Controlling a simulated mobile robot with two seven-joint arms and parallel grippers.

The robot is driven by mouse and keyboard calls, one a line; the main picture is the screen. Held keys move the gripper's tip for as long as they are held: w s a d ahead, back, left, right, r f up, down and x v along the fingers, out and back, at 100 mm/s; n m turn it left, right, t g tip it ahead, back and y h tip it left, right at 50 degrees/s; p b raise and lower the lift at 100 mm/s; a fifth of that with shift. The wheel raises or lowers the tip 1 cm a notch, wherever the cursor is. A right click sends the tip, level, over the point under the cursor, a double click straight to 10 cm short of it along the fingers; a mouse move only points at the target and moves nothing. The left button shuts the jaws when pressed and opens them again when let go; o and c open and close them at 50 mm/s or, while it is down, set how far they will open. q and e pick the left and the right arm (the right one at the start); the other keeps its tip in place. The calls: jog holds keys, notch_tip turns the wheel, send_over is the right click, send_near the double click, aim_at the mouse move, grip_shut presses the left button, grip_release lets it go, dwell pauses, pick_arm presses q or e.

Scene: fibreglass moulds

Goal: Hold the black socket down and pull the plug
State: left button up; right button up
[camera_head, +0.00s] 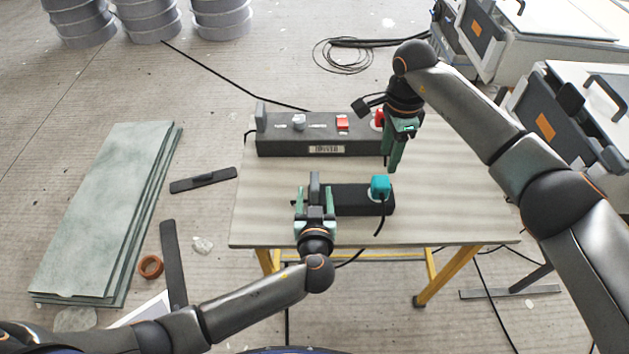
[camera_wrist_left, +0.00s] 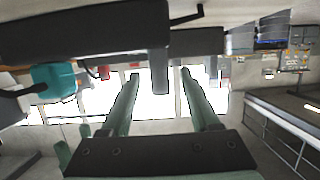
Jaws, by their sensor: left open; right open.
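The black socket (camera_head: 350,198) lies on the table, with a teal plug (camera_head: 380,187) in its right end and a black cord hanging from the plug. A grey upright tab (camera_head: 314,186) stands at the socket's left end. My left gripper (camera_head: 315,194) is open, one finger on each side of this tab. In the left wrist view the socket (camera_wrist_left: 85,32) crosses the top, the tab (camera_wrist_left: 160,82) shows between the fingers, and the teal plug (camera_wrist_left: 54,82) is at left. My right gripper (camera_head: 394,150) is open and points down, above and behind the teal plug.
A long dark box (camera_head: 290,145) with a knob and red switch (camera_head: 342,123) stands behind the socket, its right end partly covered by my right gripper. The table (camera_head: 450,215) is clear at right. Green sheets (camera_head: 105,205) lie on the floor at left.

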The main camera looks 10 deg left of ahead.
aim_at(380, 187)
pick_arm(q)
jog(key=x, duration=0.6)
jog(key=shift+w+f, duration=0.1)
jog(key=shift+w, duration=0.15)
grip_shut()
dwell(0.3)
dwell(0.9)
pick_arm(e)
jog(key=shift+o, duration=0.6)
jog(key=o, duration=0.4)
notch_tip(380, 187, down, 2)
jog(key=shift+f+m, duration=0.1)
jog(key=shift+m, duration=0.7)
